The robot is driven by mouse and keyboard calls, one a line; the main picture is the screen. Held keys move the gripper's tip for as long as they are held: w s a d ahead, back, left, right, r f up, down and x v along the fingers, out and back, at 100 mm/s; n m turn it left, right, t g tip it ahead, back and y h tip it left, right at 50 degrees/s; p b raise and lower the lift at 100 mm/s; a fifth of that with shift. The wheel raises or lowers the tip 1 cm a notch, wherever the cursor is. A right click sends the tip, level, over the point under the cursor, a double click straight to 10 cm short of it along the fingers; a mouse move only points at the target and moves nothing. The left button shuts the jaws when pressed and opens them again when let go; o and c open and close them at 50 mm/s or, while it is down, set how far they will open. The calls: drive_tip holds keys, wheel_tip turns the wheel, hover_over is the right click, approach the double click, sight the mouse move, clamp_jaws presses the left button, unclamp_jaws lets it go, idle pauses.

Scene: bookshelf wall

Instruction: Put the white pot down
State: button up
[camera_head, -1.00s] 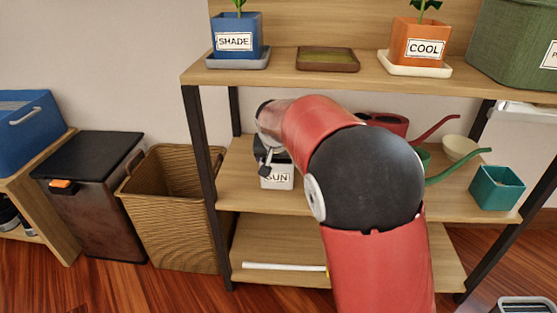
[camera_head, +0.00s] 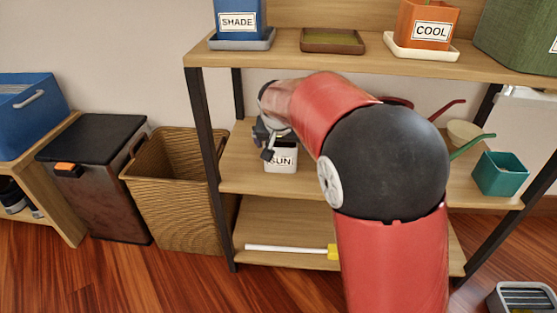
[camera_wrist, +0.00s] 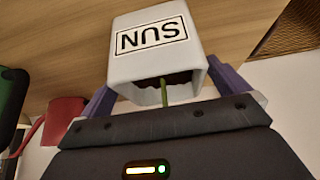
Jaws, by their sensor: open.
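The white pot (camera_head: 282,160), labelled SUN, stands on the middle shelf (camera_head: 245,183) toward its left end in the head view. It fills the upper middle of the wrist view (camera_wrist: 155,62), upside down there, with a green stem showing at its mouth. My gripper (camera_head: 268,142) is at the pot's upper part. In the wrist view its two purple-grey fingers (camera_wrist: 165,88) are open, one on each side of the pot. Whether either finger touches the pot I cannot tell. My arm hides the middle of the shelf.
A teal pot (camera_head: 500,174), a cream bowl (camera_head: 464,132) and partly hidden watering cans are to the right on the same shelf. The top shelf (camera_head: 290,55) with blue (camera_head: 238,22) and orange pots (camera_head: 427,25) is above. A wicker basket (camera_head: 180,190) stands left of the rack.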

drive_tip(key=s, duration=1.1)
drive_tip(key=s+d+r, duration=0.4)
drive_tip(key=s+d, duration=0.6)
drive_tip(key=d, duration=0.4)
drive_tip(key=s+d, duration=0.5)
drive_tip(key=s, duration=0.7)
drive_tip(key=shift+s+f, duration=0.3)
drive_tip(key=shift+f, duration=0.05)
wheel_tip(320, 180, up, 10)
drive_tip(key=p, duration=0.9)
drive_tip(key=shift+p, duration=0.3)
